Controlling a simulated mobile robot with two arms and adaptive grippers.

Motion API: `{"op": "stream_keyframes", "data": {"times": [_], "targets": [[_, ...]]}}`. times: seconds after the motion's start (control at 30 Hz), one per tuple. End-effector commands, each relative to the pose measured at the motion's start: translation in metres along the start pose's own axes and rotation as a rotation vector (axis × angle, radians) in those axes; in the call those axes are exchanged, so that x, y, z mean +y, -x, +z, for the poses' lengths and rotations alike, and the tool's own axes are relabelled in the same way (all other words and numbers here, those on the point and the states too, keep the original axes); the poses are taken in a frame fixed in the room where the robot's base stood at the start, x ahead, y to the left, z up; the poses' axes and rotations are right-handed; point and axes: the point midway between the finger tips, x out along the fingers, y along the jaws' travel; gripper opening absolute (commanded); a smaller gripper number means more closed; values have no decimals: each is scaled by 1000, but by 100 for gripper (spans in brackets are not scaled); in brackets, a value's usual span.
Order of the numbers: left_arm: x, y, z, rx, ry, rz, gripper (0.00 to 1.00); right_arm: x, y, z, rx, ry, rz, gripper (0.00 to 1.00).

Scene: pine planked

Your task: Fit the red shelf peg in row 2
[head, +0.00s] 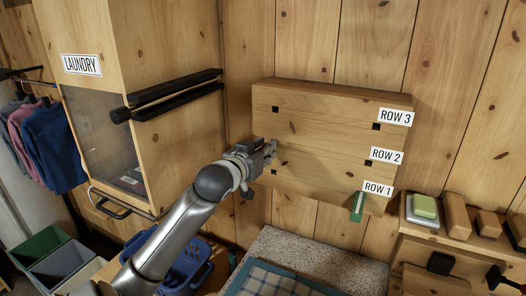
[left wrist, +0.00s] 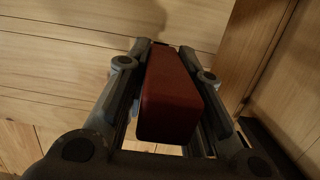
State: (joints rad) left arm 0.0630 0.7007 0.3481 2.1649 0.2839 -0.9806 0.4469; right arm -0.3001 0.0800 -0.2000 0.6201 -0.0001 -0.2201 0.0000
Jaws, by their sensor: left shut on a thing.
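The wooden peg board (head: 325,130) on the back wall has square holes beside labels for rows 1, 2 and 3. My left gripper (head: 271,148) is at the board's left edge, around row 2's height, and covers the left hole area there. In the left wrist view it is shut on the red shelf peg (left wrist: 168,100), which lies lengthwise between the fingers. The peg points toward the wood; I cannot tell whether its far end is in a hole. The head view does not show the peg clearly. The right hole of row 2 (head: 368,163) is empty. My right gripper is not in view.
A green peg (head: 357,207) sticks out at row 1's right side. The laundry cabinet (head: 175,150) with black rails stands close left of my arm. A blue basket (head: 188,268) and a speckled counter (head: 310,255) are below. Blocks lie on a shelf at right.

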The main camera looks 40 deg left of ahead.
Motion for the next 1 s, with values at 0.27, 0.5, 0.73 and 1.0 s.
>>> {"op": "stream_keyframes", "data": {"times": [0.27,0.5,0.73,1.0], "targets": [[0,-7,-1,0,-1,0,0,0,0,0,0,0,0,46],[0,-13,-3,2,-1,0,0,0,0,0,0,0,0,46],[0,-19,-4,2,-1,0,0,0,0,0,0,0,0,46],[0,-26,-4,1,-1,0,0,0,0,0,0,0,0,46]]}}
